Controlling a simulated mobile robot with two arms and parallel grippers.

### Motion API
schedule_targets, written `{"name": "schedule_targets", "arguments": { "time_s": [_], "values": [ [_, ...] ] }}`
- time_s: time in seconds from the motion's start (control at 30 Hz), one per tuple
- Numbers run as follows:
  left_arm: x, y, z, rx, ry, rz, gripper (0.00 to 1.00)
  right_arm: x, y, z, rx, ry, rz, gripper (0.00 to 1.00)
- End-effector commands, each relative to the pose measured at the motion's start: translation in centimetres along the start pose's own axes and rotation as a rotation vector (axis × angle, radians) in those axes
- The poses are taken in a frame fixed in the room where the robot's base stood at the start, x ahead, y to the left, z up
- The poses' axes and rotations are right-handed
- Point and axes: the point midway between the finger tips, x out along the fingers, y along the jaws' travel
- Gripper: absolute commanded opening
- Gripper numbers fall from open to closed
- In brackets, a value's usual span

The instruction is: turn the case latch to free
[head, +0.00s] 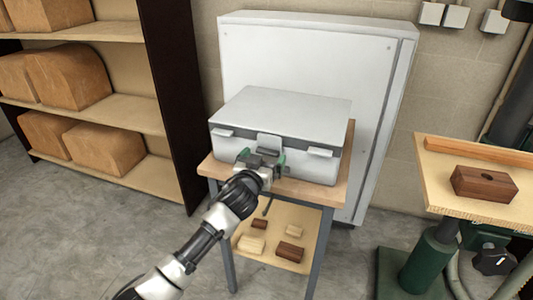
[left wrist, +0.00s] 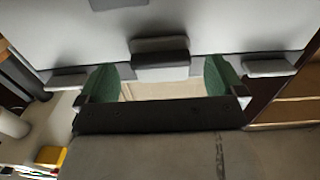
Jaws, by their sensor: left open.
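The light grey case (head: 285,110) sits closed on a small wooden-topped stand (head: 325,193). Its middle latch (head: 268,142) is a grey block on the front face, between two side catches (head: 222,132) (head: 320,153). My left gripper (head: 262,160) is open just in front of the middle latch, with its green fingertips apart and nothing held. In the left wrist view, the latch (left wrist: 160,60) shows between and beyond the open left gripper's (left wrist: 162,80) fingers. No contact with the latch is visible. My right gripper is not in view.
A grey cabinet (head: 310,48) stands behind the case. A shelf unit (head: 125,108) with brown bundles is at left. The stand's lower shelf (head: 273,262) holds several small blocks. A workbench (head: 460,207) with a dark wooden block (head: 484,184) is at right.

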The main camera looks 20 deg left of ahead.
Motion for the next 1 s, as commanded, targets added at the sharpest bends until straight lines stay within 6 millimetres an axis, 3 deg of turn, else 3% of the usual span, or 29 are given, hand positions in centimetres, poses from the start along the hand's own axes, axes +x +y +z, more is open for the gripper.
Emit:
{"name": "schedule_targets", "arguments": {
  "time_s": [0.2,0.57,0.87,1.0],
  "values": [
    [2.1,0.0,0.0,0.001,0.001,-0.001,0.98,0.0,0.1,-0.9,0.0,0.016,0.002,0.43],
    [2.5,0.0,0.1,0.0,-0.001,0.0,0.98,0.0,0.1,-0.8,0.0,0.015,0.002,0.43],
    [2.5,0.0,0.1,0.0,-0.001,0.0,0.55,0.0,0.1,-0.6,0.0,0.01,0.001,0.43],
    [2.4,0.0,0.1,0.004,-0.001,-0.001,0.53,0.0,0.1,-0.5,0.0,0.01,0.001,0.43]
  ]
}}
